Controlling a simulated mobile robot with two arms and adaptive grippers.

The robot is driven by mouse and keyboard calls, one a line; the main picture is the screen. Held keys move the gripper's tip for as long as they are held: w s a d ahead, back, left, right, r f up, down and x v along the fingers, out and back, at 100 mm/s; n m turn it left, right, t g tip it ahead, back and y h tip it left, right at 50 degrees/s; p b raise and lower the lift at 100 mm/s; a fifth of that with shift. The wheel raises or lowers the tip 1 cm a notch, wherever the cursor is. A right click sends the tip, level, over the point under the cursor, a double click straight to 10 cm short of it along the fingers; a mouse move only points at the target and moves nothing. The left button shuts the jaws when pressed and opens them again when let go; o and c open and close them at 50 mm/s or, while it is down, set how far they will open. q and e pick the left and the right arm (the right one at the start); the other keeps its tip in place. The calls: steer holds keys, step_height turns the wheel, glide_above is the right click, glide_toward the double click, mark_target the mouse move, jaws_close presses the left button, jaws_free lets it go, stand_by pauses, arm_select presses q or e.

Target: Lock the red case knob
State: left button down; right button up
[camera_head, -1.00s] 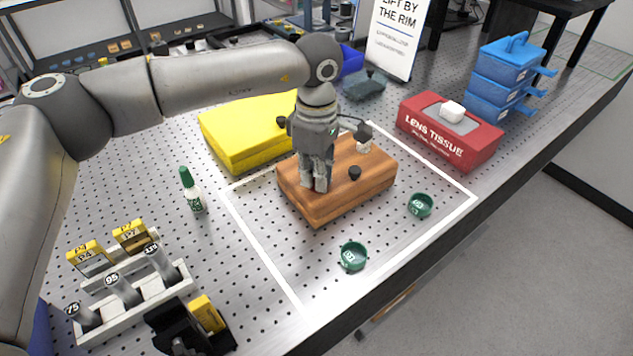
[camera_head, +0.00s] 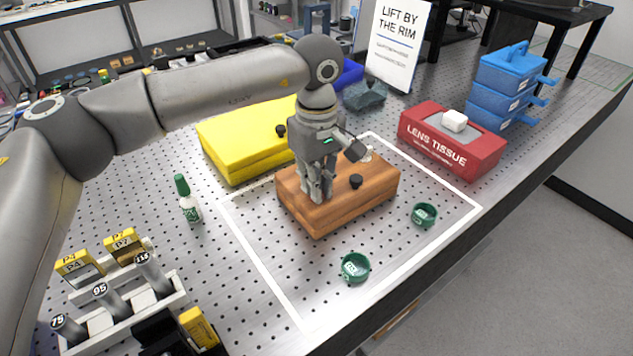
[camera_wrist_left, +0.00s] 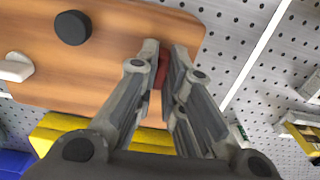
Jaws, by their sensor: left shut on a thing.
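A wooden case (camera_head: 345,205) lies inside a white outlined area on the perforated table. My left gripper (camera_head: 317,196) points down at the left part of its top. In the left wrist view, the left gripper (camera_wrist_left: 163,52) is shut on the red knob (camera_wrist_left: 161,70), which shows as a narrow red strip between the fingers. The fingers hide most of the knob, so its turn position cannot be told. A black knob (camera_head: 356,181) stands on the case to the right; it also shows in the wrist view (camera_wrist_left: 72,27). My right gripper is not in view.
A yellow case (camera_head: 235,150) lies behind the wooden one. Two green rings (camera_head: 355,267) (camera_head: 424,215) lie in front and right. A red lens tissue box (camera_head: 450,145) stands at right, a green-capped bottle (camera_head: 188,200) at left, a gauge rack (camera_head: 120,310) at front left.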

arm_select(q)
steer(key=c, duration=1.5)
jaws_free()
steer(key=shift+c, duration=0.2)
steer(key=shift+r, duration=0.15)
step_height(320, 180, up, 12)
